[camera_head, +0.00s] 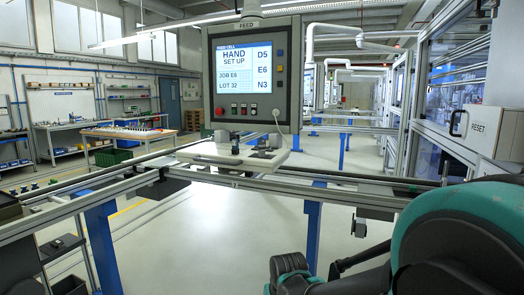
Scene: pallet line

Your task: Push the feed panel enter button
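The feed panel (210,75) is a grey box marked FEED, hanging above the rails in the middle. Its lit screen (245,72) reads HAND SET UP, JOB E8, LOT 32, with D5, E6 and N3 at the right. Small keys (280,70) line the screen's right side. A row of small red and pale buttons (243,111) sits below the screen. The labels are too small to read, so I cannot tell which is enter. My teal and black arm is at the lower right. Dark parts at its end, low in the middle, are well below the panel; the fingers cannot be made out.
A pale plate with dark fixtures (210,155) sits on the conveyor rails (330,190) below the panel. A RESET box (489,130) and glazed machine cabinets stand at the right. Workbenches (128,132) stand at the left. A grey cable (280,130) hangs from the panel.

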